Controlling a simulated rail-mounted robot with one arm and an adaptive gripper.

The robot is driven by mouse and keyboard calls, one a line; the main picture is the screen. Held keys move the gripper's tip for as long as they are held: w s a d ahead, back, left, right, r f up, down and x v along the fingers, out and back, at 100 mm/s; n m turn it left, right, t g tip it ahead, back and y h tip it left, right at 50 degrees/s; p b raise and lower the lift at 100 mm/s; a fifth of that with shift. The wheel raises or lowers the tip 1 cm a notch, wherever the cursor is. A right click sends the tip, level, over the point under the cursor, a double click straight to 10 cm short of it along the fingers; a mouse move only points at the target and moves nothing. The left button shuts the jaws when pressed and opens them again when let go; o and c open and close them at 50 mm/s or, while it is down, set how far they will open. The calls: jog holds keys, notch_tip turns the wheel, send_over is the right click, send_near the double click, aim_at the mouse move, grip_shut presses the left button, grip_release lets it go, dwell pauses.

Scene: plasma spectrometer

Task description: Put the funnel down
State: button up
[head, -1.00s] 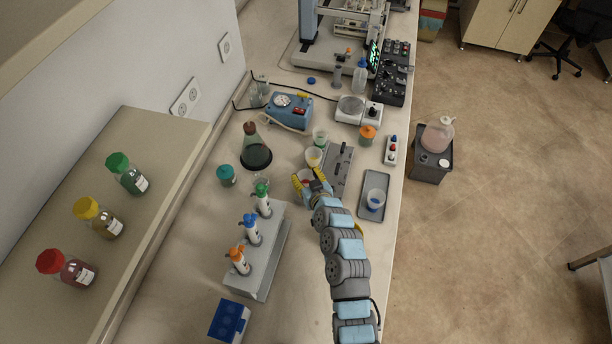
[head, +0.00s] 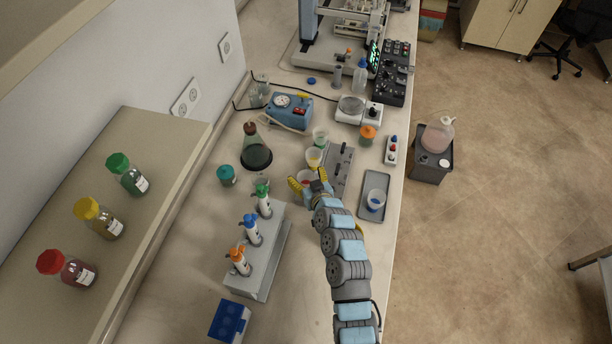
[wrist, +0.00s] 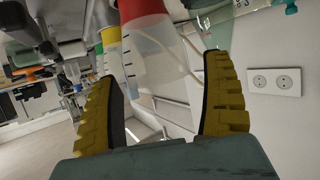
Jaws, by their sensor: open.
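A cup-shaped funnel (head: 304,176), red at one end and translucent at the other, stands at the end of a row near the middle of the bench. It fills the upper middle of the wrist view (wrist: 145,45). My gripper (head: 308,178) is open, its yellow fingers spread to either side of the funnel. In the wrist view the fingers (wrist: 163,78) show a gap on both sides of it. The funnel's seating is hidden, so I cannot tell what it rests on. Similar yellow (head: 313,157) and green (head: 320,138) cups stand beyond it.
A grey bar with black knobs (head: 338,172) lies right of the cups. A blue-marked cup (head: 376,200) stands on a grey tray (head: 368,180) at the right edge. A pipette stand (head: 265,275) and a dark flask (head: 256,155) are at the left. Bare bench lies right of the stand.

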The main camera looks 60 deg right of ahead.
jog(key=b+v, duration=0.1)
jog(key=v, duration=1)
jog(key=shift+s+a+b, duration=0.25)
jog(key=shift+b, duration=0.15)
jog(key=shift+r, duration=0.1)
